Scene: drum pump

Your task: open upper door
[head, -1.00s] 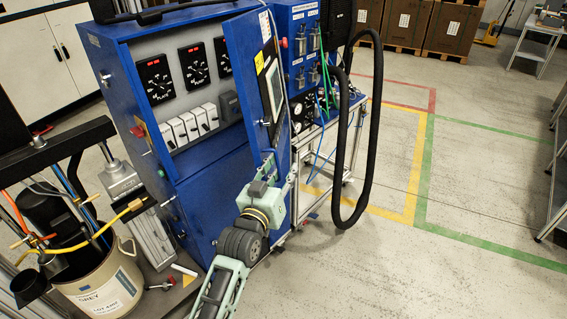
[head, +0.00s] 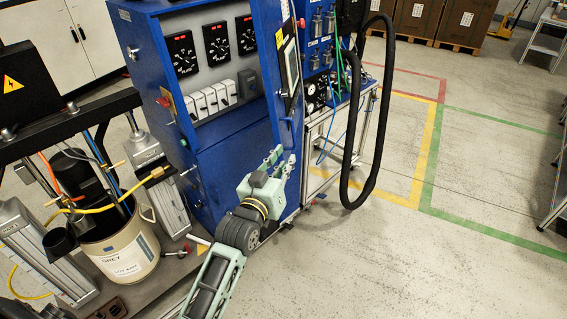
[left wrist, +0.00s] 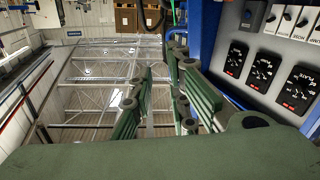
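The upper door (head: 270,66) of the blue cabinet (head: 155,60) stands open in the head view, swung out on the right side with a screen (head: 291,72) on its outer face. Inside the opening are three black gauges (head: 215,42) and a row of white switches (head: 211,98). My left gripper (head: 281,158) is just below the door's lower edge; whether it touches the door is unclear. In the left wrist view its green fingers (left wrist: 160,85) are apart with nothing between them, and the gauges (left wrist: 262,70) show at the right. My right gripper is not in view.
A bucket (head: 122,248) with hoses stands on the platform at the left. A thick black hose (head: 370,150) hangs right of the cabinet by a metal-framed cart (head: 335,140). The marked floor (head: 450,230) at the right is open.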

